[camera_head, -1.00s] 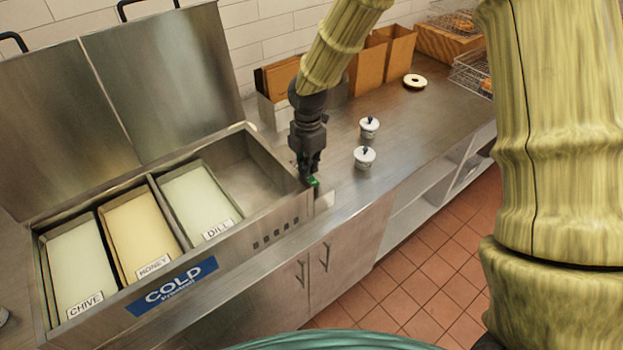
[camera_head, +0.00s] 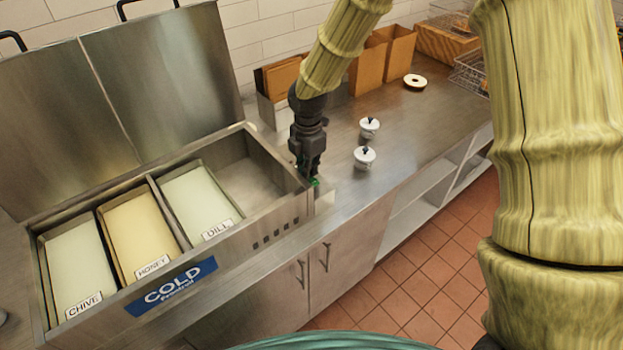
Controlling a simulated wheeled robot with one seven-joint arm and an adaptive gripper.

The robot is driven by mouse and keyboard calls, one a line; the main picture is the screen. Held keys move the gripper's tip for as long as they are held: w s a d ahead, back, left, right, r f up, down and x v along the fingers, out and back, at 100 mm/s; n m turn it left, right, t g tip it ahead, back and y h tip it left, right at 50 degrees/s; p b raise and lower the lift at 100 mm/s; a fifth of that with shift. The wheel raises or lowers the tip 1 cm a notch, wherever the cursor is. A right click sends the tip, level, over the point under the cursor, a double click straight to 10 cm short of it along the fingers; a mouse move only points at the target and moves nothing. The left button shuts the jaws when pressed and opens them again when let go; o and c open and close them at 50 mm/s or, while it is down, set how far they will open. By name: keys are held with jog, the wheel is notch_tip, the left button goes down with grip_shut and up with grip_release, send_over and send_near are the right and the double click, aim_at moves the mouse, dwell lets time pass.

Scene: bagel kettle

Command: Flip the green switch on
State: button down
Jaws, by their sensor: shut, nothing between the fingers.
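The green switch (camera_head: 315,183) is a small green piece at the right end of the steel cold unit (camera_head: 259,228), near its front corner. My gripper (camera_head: 309,178) points down at that corner, with its fingertips right at the switch. The fingers are shut with nothing between them. They hide part of the switch, and I cannot tell from this view whether they touch it or which way it is set.
The cold unit holds tubs labelled chive, honey and dill (camera_head: 194,198), with its lid raised behind. Two white lidded pots (camera_head: 364,158) stand on the counter (camera_head: 400,165) to the right. Paper bags (camera_head: 397,52) and a tape roll (camera_head: 415,81) lie farther back.

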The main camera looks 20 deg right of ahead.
jog(key=shift+r+p, duration=3.1)
jog(key=shift+r, duration=0.4)
jog(key=shift+f, duration=0.1)
